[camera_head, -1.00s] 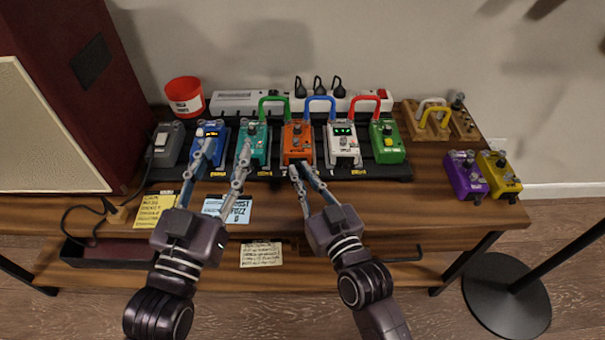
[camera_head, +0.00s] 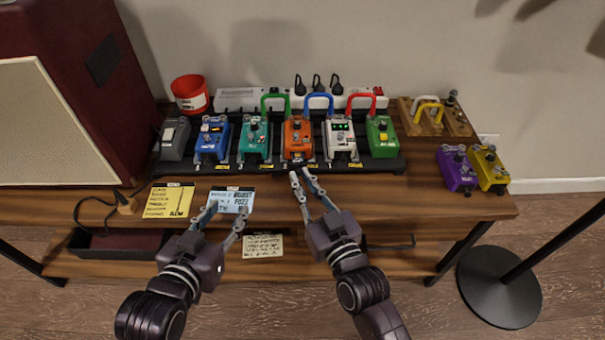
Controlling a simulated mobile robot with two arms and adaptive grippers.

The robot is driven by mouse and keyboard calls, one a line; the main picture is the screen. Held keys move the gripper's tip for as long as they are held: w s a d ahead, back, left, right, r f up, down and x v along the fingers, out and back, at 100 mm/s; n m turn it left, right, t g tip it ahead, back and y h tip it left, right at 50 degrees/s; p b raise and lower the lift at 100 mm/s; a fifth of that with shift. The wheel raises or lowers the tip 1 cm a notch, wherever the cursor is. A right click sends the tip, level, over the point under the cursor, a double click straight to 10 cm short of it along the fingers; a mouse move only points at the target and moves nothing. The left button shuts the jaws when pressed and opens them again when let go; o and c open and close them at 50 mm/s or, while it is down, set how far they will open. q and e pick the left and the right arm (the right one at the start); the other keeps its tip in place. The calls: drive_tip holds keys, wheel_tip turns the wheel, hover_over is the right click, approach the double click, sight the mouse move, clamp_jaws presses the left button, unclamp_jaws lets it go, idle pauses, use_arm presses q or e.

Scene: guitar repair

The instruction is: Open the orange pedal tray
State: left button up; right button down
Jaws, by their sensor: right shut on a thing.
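The orange pedal (camera_head: 298,146) sits in the middle of the pedal row on the black pedalboard (camera_head: 375,166). My right gripper (camera_head: 300,172) is at the pedal's front lower edge, with its fingers close together on a small part there, which I take to be the orange pedal tray. The fingertips hide most of that part, and I cannot tell how far out it is.
Blue (camera_head: 211,146), teal (camera_head: 253,147), white (camera_head: 341,145) and green (camera_head: 382,144) pedals flank the orange one, with patch cables above. Purple (camera_head: 456,174) and yellow (camera_head: 489,171) pedals stand at the right. A red cup (camera_head: 190,95) is behind. Bare tabletop lies right of the grippers.

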drive_tip(key=shift+s+p, duration=0.75)
drive_tip(key=shift+s, duration=0.45)
use_arm(q)
drive_tip(key=s+a+f+g+y, duration=0.1)
drive_tip(key=s+a+f+g, duration=0.2)
drive_tip(key=s+f+g, duration=0.2)
wheel_tip(320, 180, down, 3)
drive_tip(key=shift+s+r+y, duration=0.2)
drive_tip(key=shift+s+y, duration=0.1)
drive_tip(key=shift+s, duration=0.85)
use_arm(e)
drive_tip(key=shift+f, duration=0.1)
drive_tip(key=c, duration=2)
unclamp_jaws()
drive_tip(key=shift+s, duration=0.1)
drive_tip(key=shift+o, duration=0.2)
drive_tip(key=v, duration=1.2)
